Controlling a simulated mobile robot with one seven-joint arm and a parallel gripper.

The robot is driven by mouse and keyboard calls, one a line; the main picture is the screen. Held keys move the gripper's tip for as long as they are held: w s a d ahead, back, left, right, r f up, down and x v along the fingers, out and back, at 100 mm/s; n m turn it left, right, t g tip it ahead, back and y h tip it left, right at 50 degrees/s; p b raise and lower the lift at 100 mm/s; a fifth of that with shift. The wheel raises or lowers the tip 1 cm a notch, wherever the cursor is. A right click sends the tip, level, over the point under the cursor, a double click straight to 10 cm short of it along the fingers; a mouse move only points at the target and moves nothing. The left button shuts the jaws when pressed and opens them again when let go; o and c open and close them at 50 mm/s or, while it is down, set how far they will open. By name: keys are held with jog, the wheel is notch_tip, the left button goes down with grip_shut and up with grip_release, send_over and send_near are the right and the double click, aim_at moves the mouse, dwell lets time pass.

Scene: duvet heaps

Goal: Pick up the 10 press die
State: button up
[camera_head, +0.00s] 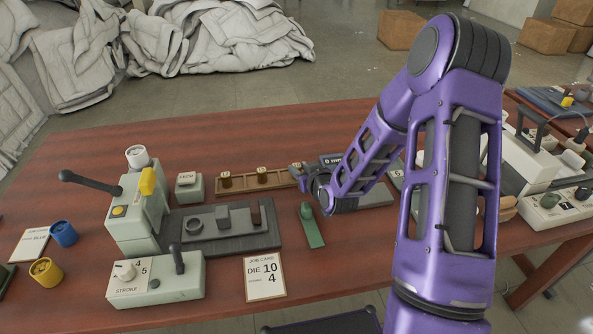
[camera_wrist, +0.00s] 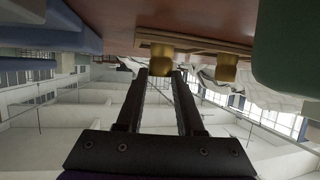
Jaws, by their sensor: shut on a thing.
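A wooden rack (camera_head: 244,182) on the red-brown table holds two brass press dies with pale tops, a left one (camera_head: 226,179) and a middle one (camera_head: 262,173). Their numbers are too small to read. My gripper (camera_head: 297,170) is at the rack's right end, with its fingers mostly hidden by the wrist. In the wrist view, which is upside down, the two dark fingers (camera_wrist: 160,74) close on a brass die (camera_wrist: 161,54) at the rack. Another brass die (camera_wrist: 227,68) stands beside it, apart from the fingers. I cannot read the held die's number.
A green press (camera_head: 137,213) with a black lever stands left, beside a dark plate (camera_head: 265,236) with fittings. A job card (camera_head: 264,278) reads "DIE 10" and "4". Blue (camera_head: 63,234) and yellow (camera_head: 46,271) cylinders stand left.

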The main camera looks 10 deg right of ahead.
grip_shut()
jog(key=shift+r, duration=0.1)
